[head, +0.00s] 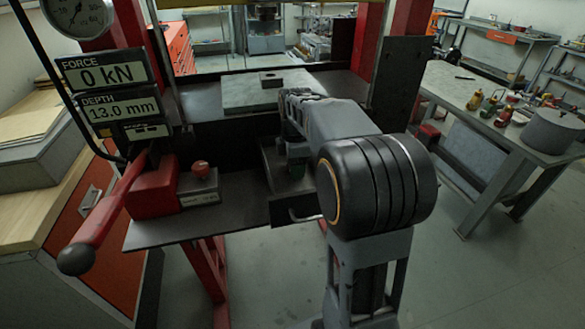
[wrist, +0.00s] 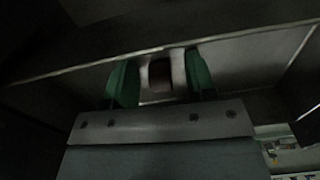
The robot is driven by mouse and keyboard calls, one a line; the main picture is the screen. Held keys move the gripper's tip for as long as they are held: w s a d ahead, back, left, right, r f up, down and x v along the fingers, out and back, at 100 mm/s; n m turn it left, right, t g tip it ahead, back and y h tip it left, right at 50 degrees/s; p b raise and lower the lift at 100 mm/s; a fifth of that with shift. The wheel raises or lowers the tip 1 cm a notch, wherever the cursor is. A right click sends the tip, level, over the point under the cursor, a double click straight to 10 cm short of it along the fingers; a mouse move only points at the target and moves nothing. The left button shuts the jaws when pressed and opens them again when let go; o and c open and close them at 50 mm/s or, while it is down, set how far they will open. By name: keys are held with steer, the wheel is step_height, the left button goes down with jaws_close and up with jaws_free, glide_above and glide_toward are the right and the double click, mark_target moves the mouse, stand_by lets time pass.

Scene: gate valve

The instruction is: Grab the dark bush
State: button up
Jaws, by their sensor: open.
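The dark bush (wrist: 160,75) shows in the wrist view as a small dark brownish shape on a dim grey surface. My gripper (wrist: 161,82) is open, with one green finger on each side of the bush. A gap shows between the bush and each finger, and I cannot tell how deep it lies between them. In the head view my gripper (head: 297,168) points down into the open tray (head: 283,207) under the press bed. The bush is hidden there by my arm and the tray.
A grey plate (head: 240,92) with a small dark-holed block (head: 270,78) lies on the press bed. A red lever (head: 108,205) and a red-knobbed box (head: 200,185) stand left. Displays read 0 kN and 13.0 mm. A cluttered workbench (head: 460,95) stands right. Tray walls rise close around my gripper.

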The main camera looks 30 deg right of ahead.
jaws_close()
stand_by(0.3)
steer(key=shift+r, duration=0.1)
